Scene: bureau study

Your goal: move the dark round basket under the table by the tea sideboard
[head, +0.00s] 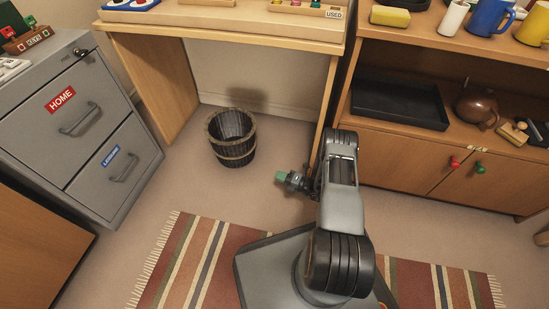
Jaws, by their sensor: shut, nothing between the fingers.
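The dark round basket (234,153) stands upright on the floor in the head view, between the side panels of the wooden table (222,28). It looks empty, with lighter bands around its rim and lower wall. I cannot tell how much of it lies beneath the tabletop. The tea sideboard (420,161) stands to the right of the table, with a teapot (478,107) on its shelf. My gripper (281,177) is shut and empty, low to the right of the basket and apart from it. My arm hides part of the table's right panel and the sideboard's left end.
A grey filing cabinet (76,122) stands left of the table. A striped rug (180,262) lies in front, partly under my base. Bare floor (200,193) lies around the basket and behind it to the wall. A black tray (398,101) sits on the sideboard's shelf.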

